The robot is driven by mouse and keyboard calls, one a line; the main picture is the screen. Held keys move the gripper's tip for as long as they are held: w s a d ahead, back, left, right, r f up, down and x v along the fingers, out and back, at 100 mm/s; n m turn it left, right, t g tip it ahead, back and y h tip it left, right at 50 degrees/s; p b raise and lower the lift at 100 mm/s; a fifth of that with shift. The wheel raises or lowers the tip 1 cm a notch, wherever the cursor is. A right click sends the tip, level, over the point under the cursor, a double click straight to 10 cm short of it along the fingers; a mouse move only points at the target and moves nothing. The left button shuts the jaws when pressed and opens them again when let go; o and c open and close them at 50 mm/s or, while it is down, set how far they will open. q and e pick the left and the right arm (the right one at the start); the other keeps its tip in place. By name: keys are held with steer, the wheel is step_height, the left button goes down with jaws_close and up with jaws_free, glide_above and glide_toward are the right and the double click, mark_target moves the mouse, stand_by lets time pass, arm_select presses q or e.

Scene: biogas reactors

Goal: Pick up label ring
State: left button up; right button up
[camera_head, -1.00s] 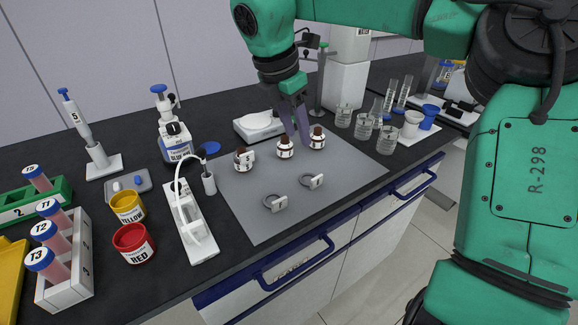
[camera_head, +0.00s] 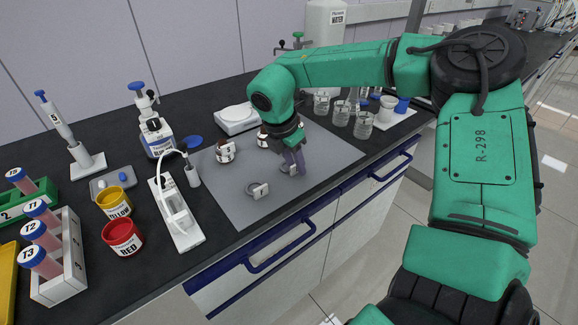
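Two grey label rings with white tags are on the grey mat (camera_head: 240,209). The nearer label ring (camera_head: 258,190) lies clear on the mat. The farther label ring (camera_head: 287,169) is at the fingertips of my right gripper (camera_head: 294,165) and is partly hidden by them. The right gripper points down, its fingers low over the mat. I cannot tell whether they are apart or closed on the ring. My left gripper is not in view.
Glass beakers (camera_head: 363,125) stand at the right. A white stirrer stand (camera_head: 177,215) and a red jar (camera_head: 122,238) are at the left. The mat's front is clear.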

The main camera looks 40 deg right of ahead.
jaws_close()
